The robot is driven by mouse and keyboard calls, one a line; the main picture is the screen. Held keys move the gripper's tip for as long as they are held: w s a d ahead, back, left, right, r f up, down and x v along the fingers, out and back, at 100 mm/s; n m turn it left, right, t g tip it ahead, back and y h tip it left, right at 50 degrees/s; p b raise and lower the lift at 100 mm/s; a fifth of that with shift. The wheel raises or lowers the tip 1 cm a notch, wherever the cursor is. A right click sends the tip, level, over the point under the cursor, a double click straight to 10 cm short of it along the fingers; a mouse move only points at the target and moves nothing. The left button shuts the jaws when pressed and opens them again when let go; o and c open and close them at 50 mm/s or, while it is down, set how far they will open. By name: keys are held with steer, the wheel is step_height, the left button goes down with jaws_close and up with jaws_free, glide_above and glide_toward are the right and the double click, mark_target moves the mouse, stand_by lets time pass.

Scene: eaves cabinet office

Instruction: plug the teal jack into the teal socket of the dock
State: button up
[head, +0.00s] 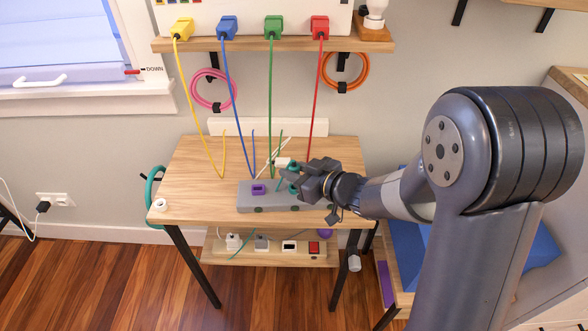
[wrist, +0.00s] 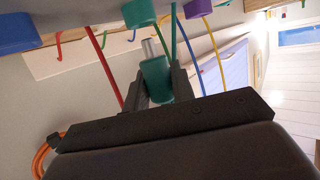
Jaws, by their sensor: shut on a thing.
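My gripper (wrist: 158,88) is shut on the teal jack (wrist: 157,78), whose metal tip points up in the wrist view. The teal socket (wrist: 138,12) is just beyond the tip, slightly left of it, with a small visible gap. The grey dock (head: 255,203) lies on the wooden table in the head view, with a purple socket (head: 258,189) on top. My gripper (head: 297,179) is over the right half of the dock there and hides much of it. In the wrist view, a blue socket (wrist: 15,32) and the purple socket (wrist: 197,8) flank the teal one.
Yellow, blue, green and red plugs (head: 320,26) sit on the upper shelf (head: 220,44), their cables hanging to the table (head: 200,170). A lower shelf (head: 260,254) holds small adapters. The table's left part is mostly clear.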

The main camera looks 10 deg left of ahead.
steer(key=shift+f+b, duration=1.15)
steer(key=shift+f, duration=0.2)
steer(key=o, duration=1)
steer(key=shift+o, duration=0.2)
steer(key=shift+d+r, duration=0.1)
steer(key=p+v, duration=0.1)
steer(key=v, duration=0.9)
steer(key=shift+s+d+p, duration=0.25)
steer(key=shift+p, duration=0.05)
